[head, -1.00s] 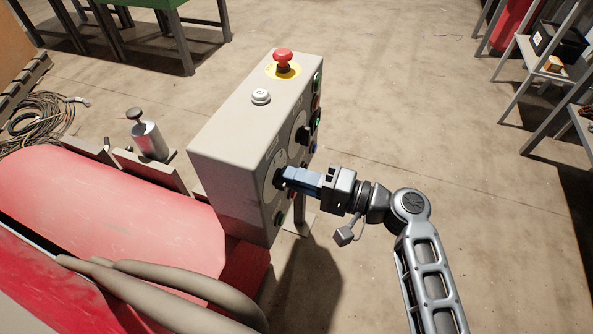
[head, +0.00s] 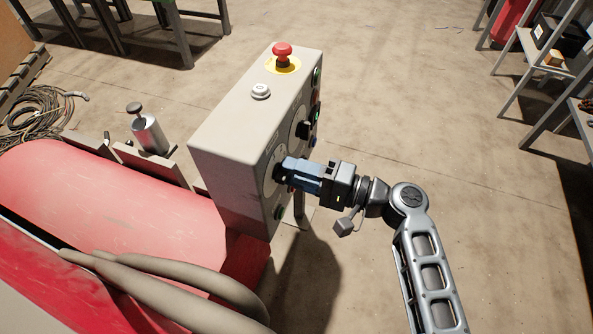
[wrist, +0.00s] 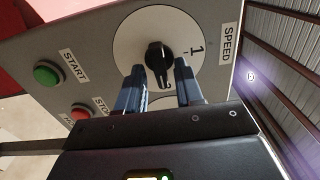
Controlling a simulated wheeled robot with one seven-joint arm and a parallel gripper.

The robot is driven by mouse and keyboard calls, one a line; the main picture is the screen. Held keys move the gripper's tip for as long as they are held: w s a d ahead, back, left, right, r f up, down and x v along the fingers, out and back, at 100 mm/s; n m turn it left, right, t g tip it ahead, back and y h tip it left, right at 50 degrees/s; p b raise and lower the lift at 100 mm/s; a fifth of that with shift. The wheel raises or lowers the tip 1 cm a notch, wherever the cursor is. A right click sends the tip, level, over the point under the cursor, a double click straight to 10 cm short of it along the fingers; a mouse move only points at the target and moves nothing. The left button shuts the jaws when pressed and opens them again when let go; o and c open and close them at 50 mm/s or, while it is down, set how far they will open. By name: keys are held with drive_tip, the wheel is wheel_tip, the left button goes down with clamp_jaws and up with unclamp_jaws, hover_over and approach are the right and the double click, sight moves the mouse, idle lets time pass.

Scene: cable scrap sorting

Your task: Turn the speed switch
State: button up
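A "1" mark is on the dial to the knob's right. My gripper (wrist: 160,68) faces the dial with its two blue fingers apart, one on each side of the knob's lower part. Gaps show between the fingers and the knob, and I cannot tell whether either touches. In the head view my gripper (head: 284,173) is at the side face of the grey control box (head: 236,125), and its fingers mostly hide the knob.
A green START button (wrist: 47,73) and a red STOP button (wrist: 81,112) lie left of the dial. A red emergency button (head: 282,52) and a white button (head: 260,91) are on the box top. Red machinery (head: 120,215) is at the left. Open floor lies right of my arm.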

drive_tip(key=shift+o, duration=0.3)
drive_tip(key=v, duration=0.7)
drive_tip(key=shift+s+d, duration=0.15)
drive_tip(key=shift+d, duration=0.2)
